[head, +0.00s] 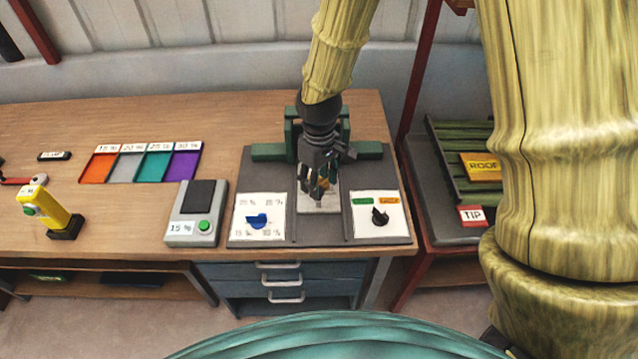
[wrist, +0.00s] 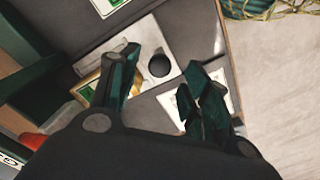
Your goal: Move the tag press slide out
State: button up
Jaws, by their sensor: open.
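The tag press (head: 270,153) is a dark grey base with a green frame at its back, at the right end of the bench. Its slide (head: 318,208) is a pale plate in the middle of the base, partly hidden under my gripper. My gripper (head: 320,190) points down over the slide, with its jaws open. In the wrist view the open fingers (wrist: 161,62) stand on either side of a dark round spot (wrist: 160,66), a knob or a hole, on the pale slide (wrist: 142,38). I cannot tell whether the fingers touch it.
White panels with a blue dial (head: 257,221) and a black dial (head: 380,217) flank the slide. A grey box with a green button (head: 194,213) stands to the left, beside coloured trays (head: 140,165) and a yellow tool (head: 45,207). A rack (head: 450,200) stands right of the bench.

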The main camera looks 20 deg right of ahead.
jog(key=shift+f, duration=1.35)
grip_shut()
